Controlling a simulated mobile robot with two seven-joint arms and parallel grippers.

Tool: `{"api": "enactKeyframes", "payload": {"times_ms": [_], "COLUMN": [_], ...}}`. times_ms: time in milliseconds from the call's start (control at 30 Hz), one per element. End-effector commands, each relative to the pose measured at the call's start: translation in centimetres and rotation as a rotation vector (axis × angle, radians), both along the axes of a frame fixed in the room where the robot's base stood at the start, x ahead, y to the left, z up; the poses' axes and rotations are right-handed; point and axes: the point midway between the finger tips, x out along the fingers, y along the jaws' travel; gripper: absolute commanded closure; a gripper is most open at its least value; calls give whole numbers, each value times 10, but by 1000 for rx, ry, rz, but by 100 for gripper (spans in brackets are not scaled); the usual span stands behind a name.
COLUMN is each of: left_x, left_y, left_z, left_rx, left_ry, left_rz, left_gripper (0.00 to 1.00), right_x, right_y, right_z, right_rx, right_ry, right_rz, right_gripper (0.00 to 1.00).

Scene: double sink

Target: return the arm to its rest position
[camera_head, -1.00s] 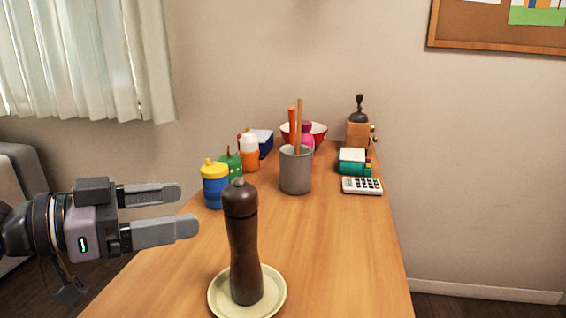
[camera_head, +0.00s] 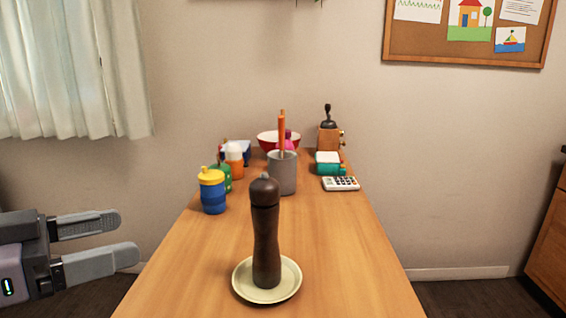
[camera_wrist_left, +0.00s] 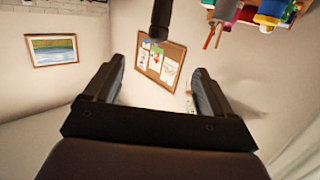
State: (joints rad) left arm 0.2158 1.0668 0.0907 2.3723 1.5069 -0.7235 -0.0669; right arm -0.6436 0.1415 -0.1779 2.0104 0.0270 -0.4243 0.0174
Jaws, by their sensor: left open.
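My left gripper (camera_head: 128,238) is at the left edge of the head view, left of the table and clear of it. Its two fingers are apart with nothing between them. In the left wrist view the same gripper (camera_wrist_left: 158,85) shows both fingers spread and empty. A dark brown pepper mill (camera_head: 266,235) stands upright on a pale yellow plate (camera_head: 240,285) near the front of the wooden table (camera_head: 350,270). My right gripper is in neither view.
Behind the mill stand a blue cup with a yellow lid (camera_head: 213,192), a grey utensil holder (camera_head: 283,173), a red and white bowl (camera_head: 268,140), a coffee grinder (camera_head: 328,138) and a calculator (camera_head: 341,183). A wooden cabinet (camera_head: 549,240) stands at the right. The table's front right is clear.

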Motion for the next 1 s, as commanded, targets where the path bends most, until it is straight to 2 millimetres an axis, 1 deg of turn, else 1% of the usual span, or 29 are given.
{"api": "enactKeyframes", "payload": {"times_ms": [67,200,267,300,367,400,467,500,567,600,667,700,800,900,1000], "left_x": [0,3,2,1,-4,-8,-16,-23,-34,-43,-59,-70,-97,-124,-150], "left_y": [0,-3,-3,-4,-4,-4,-3,-3,-1,0,2,3,8,11,15], "left_z": [0,-64,-91,-110,-139,-158,-186,-205,-232,-249,-272,-286,-314,-334,-349], "left_rx": [0,65,99,122,159,183,222,248,287,313,351,377,435,485,530], "left_ry": [0,97,140,171,222,259,318,360,426,473,544,591,702,803,900], "left_rz": [0,48,77,97,130,154,192,219,263,294,341,372,444,510,570], "left_gripper": [16,16,16,16,16,16,16,16,16,16,16,16,16,16,16], "right_x": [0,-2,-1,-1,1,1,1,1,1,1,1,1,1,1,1], "right_y": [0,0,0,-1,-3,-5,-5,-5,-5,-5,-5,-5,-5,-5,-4], "right_z": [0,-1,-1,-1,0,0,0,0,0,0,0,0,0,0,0], "right_rx": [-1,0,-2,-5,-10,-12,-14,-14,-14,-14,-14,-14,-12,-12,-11], "right_ry": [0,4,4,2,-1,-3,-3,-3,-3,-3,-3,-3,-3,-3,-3], "right_rz": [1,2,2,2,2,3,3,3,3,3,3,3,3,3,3], "right_gripper": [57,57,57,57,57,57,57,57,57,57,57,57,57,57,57]}}
